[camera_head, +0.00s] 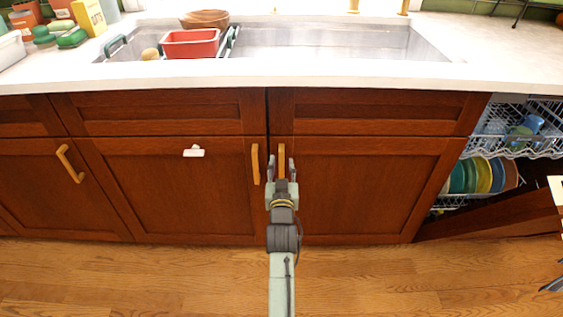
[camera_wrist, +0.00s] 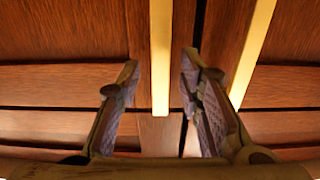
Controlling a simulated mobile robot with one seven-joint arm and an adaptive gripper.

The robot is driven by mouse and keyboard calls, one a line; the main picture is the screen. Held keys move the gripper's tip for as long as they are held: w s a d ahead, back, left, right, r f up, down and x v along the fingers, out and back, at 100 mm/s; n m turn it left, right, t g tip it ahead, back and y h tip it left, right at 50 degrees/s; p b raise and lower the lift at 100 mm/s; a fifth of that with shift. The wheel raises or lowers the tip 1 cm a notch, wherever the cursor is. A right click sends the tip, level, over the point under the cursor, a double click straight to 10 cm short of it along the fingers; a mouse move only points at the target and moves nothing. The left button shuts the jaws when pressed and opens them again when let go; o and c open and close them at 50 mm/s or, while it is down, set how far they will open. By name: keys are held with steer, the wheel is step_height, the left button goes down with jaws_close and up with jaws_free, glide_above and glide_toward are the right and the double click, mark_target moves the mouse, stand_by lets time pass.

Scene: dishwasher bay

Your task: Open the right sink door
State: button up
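The right sink door (camera_head: 375,185) is a closed reddish-brown wooden panel below the sink. Its vertical yellow handle (camera_head: 282,158) is near the door's left edge. My gripper (camera_head: 281,168) is at this handle, with one finger on either side of it. In the wrist view the handle (camera_wrist: 160,60) stands between the two open fingers of my gripper (camera_wrist: 160,80), with a gap to each finger. The left sink door (camera_head: 180,190) is closed too. Its handle (camera_head: 255,164) is just left of my gripper and shows in the wrist view (camera_wrist: 250,50) outside the right-hand finger.
The dishwasher on the right is open, with racks (camera_head: 545,145) holding plates and a blue item. A red tub (camera_head: 190,43) sits at the sink's left side. A white object (camera_head: 193,151) is on the left sink door. The wooden floor (camera_head: 150,275) in front looks clear.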

steer(key=shift+w, duration=0.75)
steer(key=shift+c, duration=0.4)
jaws_close()
